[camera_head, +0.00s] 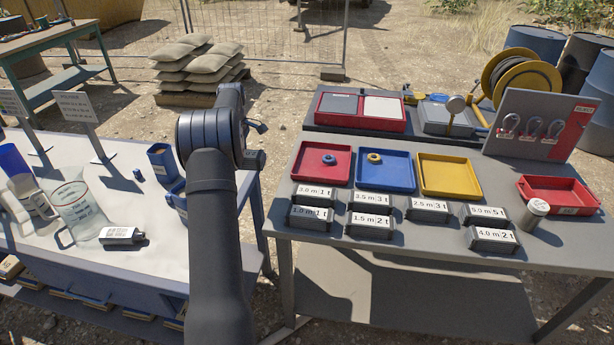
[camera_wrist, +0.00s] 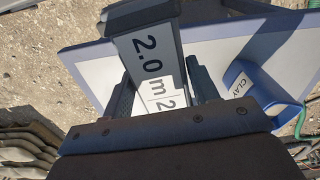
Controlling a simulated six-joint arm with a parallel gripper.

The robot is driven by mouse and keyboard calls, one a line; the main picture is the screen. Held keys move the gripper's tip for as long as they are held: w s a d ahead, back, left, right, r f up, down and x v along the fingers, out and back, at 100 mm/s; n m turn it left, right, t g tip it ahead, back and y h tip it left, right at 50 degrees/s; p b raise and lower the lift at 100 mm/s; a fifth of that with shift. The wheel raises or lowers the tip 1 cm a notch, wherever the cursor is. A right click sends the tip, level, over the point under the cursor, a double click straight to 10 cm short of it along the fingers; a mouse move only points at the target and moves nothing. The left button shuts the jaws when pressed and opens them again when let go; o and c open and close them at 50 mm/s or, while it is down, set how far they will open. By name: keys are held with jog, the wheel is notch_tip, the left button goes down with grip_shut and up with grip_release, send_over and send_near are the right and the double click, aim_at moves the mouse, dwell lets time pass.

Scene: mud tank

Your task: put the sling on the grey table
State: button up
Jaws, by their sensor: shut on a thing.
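My gripper (camera_wrist: 164,88) is shut on a dark grey box-shaped sling (camera_wrist: 150,55) with a white "2.0 m 2" label, shown in the wrist view. A finger lies on each side of it. In the head view my arm hides the gripper and this sling. The grey table (camera_head: 430,229) stands at the right. It bears several similar labelled slings in two rows, such as "1.5 m 2t" (camera_head: 372,223), "2.5 m 3t" (camera_head: 430,208) and "4.0 m 2t" (camera_head: 492,239). The front row is bare between "1.5 m 2t" and "4.0 m 2t".
Red (camera_head: 300,174), blue (camera_head: 384,183) and yellow (camera_head: 449,190) trays line the table's back. A metal cylinder (camera_head: 537,209) and red bin (camera_head: 560,208) stand at its right. The white-topped table (camera_head: 140,265) at left holds a clear jug (camera_head: 80,211). A blue CLAY container (camera_wrist: 262,92) shows below the gripper.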

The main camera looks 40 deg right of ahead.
jog(key=s+d+m, duration=1.8)
jog(key=s+d, duration=0.8)
jog(key=s, duration=0.2)
jog(key=s+d+m, duration=0.3)
jog(key=s+m, duration=0.7)
jog(key=s, duration=0.7)
jog(key=s+d+m, duration=0.3)
jog(key=s+m, duration=0.6)
jog(key=s, duration=0.8)
send_over(429, 238)
notch_tip(429, 238, down, 7)
jog(key=shift+d+r, duration=0.1)
jog(key=shift+r, duration=0.05)
jog(key=shift+f, duration=2)
jog(key=o, duration=1.2)
jog(key=shift+f, duration=0.15)
